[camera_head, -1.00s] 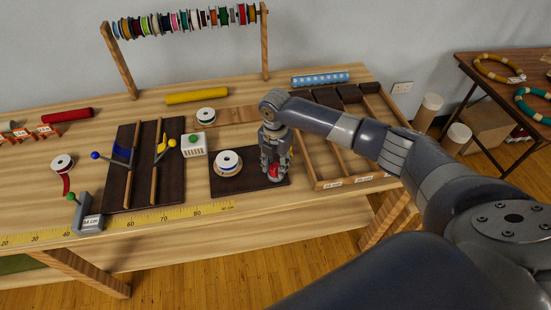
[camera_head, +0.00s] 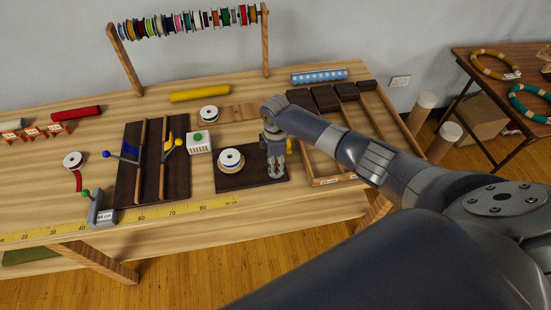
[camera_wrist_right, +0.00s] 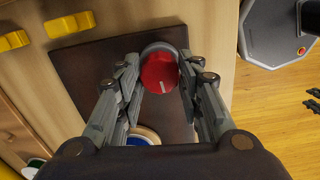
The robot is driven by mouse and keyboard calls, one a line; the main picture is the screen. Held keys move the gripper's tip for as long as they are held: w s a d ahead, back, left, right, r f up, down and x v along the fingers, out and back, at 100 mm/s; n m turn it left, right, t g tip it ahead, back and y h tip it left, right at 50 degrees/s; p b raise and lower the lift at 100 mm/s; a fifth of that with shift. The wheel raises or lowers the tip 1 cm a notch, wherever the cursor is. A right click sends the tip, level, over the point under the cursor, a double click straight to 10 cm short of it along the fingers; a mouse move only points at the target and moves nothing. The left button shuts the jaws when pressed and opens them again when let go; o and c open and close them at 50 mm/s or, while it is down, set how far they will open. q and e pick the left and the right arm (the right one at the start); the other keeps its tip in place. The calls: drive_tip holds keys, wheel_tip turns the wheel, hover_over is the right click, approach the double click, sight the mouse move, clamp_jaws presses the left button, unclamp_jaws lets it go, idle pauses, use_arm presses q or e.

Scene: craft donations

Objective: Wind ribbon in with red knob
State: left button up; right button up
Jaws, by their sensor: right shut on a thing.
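The red knob (camera_wrist_right: 160,73) sits on a dark board (camera_head: 228,182) at the front of the table. My right gripper (camera_head: 274,172) reaches down over the knob and hides it in the head view. In the right wrist view my right gripper (camera_wrist_right: 160,80) has its fingers on both sides of the knob, shut on it. A white spool with a blue ring (camera_head: 231,160) stands on the same board, just left of the gripper. A red ribbon (camera_head: 78,180) hangs from a small white spool (camera_head: 73,160) farther left. My left gripper is not in view.
A white box with a green button (camera_head: 199,143) stands left of the board. Two levers, blue-knobbed (camera_head: 107,154) and yellow-knobbed (camera_head: 178,142), rise by a dark slotted panel (camera_head: 126,185). A wooden divided tray (camera_head: 330,180) lies right. A yellow ruler (camera_head: 160,213) runs along the front.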

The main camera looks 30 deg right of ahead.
sight(276, 165)
drive_tip(key=m+p, duration=0.2)
drive_tip(key=m, duration=0.2)
drive_tip(key=shift+r, duration=0.1)
drive_tip(key=shift+m+p, duration=0.8)
drive_tip(key=shift+m, duration=1)
drive_tip(key=o, duration=1.1)
drive_tip(key=shift+c, duration=0.2)
wheel_tip(276, 165, up, 12)
